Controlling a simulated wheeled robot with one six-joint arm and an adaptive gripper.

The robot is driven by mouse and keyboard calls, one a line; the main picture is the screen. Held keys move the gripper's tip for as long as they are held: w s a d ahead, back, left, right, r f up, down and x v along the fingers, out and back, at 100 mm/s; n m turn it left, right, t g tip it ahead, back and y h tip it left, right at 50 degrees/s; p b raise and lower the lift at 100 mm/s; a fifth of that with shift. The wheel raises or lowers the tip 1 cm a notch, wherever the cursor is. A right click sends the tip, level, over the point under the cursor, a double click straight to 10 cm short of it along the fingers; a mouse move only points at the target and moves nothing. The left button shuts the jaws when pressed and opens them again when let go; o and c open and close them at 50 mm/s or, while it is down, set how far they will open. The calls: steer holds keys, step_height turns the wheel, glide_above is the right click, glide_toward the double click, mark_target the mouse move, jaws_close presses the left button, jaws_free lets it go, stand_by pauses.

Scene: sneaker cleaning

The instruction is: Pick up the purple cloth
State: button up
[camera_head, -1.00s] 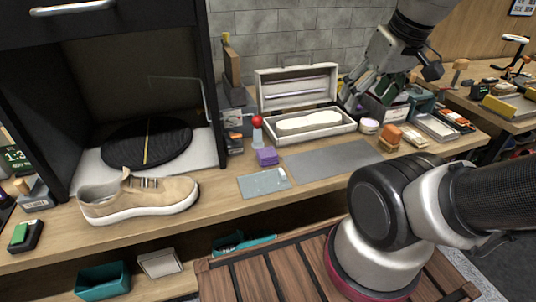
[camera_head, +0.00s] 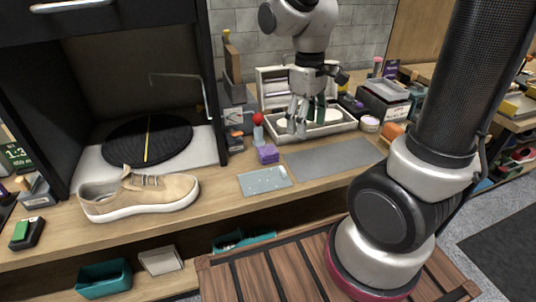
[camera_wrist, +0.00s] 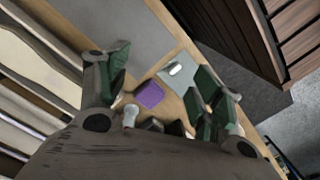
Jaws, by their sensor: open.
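The purple cloth (camera_head: 268,153) is a small folded block on the wooden workbench, just behind a pale grey-blue mat. In the wrist view the purple cloth (camera_wrist: 149,95) lies between my open fingers, further down toward the bench. My gripper (camera_head: 297,128) points downward above the bench, in front of the open white case, to the right of and higher than the cloth. In the wrist view my gripper (camera_wrist: 160,85) has its green-padded fingers spread apart with nothing between them. The gripper does not touch the cloth.
A red-topped bottle (camera_head: 258,128) stands just behind the cloth. The open white case (camera_head: 340,128) is behind my gripper. A grey mat (camera_head: 334,157) lies right of the cloth, the small pale mat (camera_head: 264,181) in front. A beige sneaker (camera_head: 140,194) is at left.

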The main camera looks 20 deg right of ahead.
mark_target(272, 149)
steer(key=w+a+f+n, duration=0.1)
steer(key=w+f+n, duration=0.1)
steer(key=n, duration=0.1)
steer(key=w+a+f+n, duration=0.2)
steer(key=w+n, duration=0.1)
steer(key=w+a+f+n, duration=0.2)
steer(key=w+n, duration=0.1)
steer(key=shift+w+f, duration=0.15)
steer(key=shift+w, duration=0.1)
steer(key=shift+w+a+n+t, duration=0.2)
steer(key=shift+w+n+t, duration=0.1)
steer(key=shift+n, duration=0.4)
steer(key=shift+w+n, duration=0.1)
steer(key=shift+n, duration=0.5)
step_height(272, 149, down, 8)
steer(key=shift+r, duration=0.1)
steer(key=c, duration=0.7)
steer(key=shift+r, duration=0.15)
